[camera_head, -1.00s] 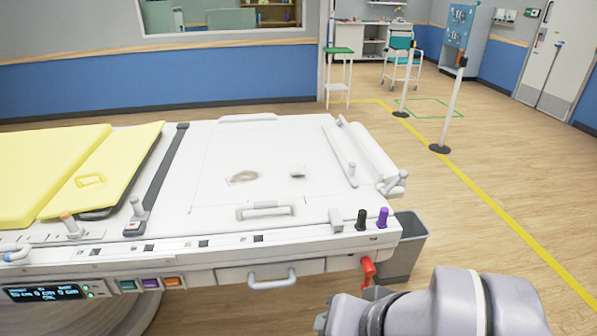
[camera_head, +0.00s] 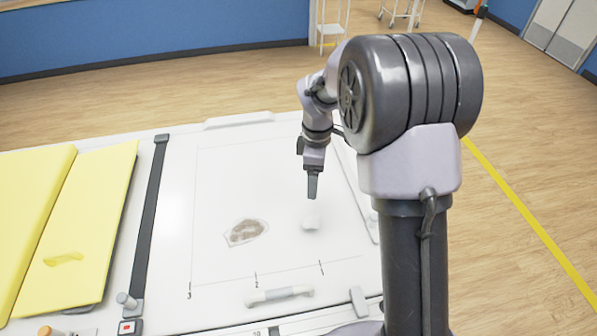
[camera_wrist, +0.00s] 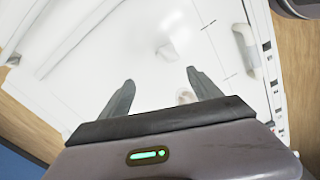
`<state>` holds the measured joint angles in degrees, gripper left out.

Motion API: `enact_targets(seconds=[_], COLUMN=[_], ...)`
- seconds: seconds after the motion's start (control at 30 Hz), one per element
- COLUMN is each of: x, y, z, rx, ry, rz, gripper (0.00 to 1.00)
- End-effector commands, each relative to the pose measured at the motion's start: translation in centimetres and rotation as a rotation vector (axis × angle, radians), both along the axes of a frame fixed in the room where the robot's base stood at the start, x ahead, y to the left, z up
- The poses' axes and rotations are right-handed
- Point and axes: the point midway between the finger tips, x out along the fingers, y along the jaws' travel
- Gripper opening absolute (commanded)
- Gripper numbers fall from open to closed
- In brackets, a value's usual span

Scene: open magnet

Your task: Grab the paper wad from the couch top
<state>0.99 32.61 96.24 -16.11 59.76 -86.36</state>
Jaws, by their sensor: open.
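The paper wad (camera_head: 311,219) is a small white crumpled lump on the white couch top (camera_head: 225,175), right of a brown-stained patch. In the wrist view the wad (camera_wrist: 167,50) lies beyond the fingertips, roughly between their lines. My gripper (camera_head: 312,196) points down over the couch top, just behind the wad in the head view. In the wrist view my gripper (camera_wrist: 160,76) has its two fingers spread with nothing between them. The exact height above the wad cannot be told.
The brown-stained clear patch (camera_head: 246,232) lies flat left of the wad. A white handle (camera_head: 280,295) is at the couch's near edge. A dark strap (camera_head: 152,220) and yellow pad (camera_head: 85,225) are to the left. The surface around the wad is clear.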

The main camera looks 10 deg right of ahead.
Motion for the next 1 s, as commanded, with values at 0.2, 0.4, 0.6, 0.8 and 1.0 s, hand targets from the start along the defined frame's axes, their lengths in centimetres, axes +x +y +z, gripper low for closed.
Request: enact_targets(seconds=[0.2, 0.4, 0.6, 0.8, 1.0], x=[-0.2, -0.2, -0.4, -0.8, -0.8], y=[0.1, 0.1, 0.4, 0.8, 0.8], z=[-7.3, -11.3, -13.2, -17.0, -16.9], rx=[0.001, 0.001, 0.002, 0.000, 0.000], ry=[0.005, 0.002, 0.002, 0.002, 0.000], rz=[0.001, 0.000, -0.001, -0.002, -0.002], gripper=[0.73, 0.73, 0.73, 0.73, 0.73])
